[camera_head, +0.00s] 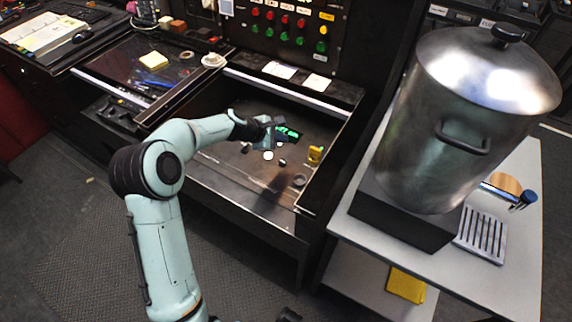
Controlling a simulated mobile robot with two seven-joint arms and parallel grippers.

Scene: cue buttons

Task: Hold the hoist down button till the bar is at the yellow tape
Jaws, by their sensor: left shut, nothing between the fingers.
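A dark control panel (293,27) at the back carries rows of red buttons (285,18) and green buttons (300,41), with a yellow one at the right. Its labels are too small to read, so I cannot tell which is the hoist down button. I cannot make out the bar or the yellow tape. My left gripper (287,134) is shut and empty, over the open dark bay below the panel and apart from the panel buttons. A bright green patch shows at its fingertips.
Small loose parts and a yellow piece (315,155) lie in the bay. A large lidded steel pot (450,130) stands on a dark block on the light side table (480,280) at right.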

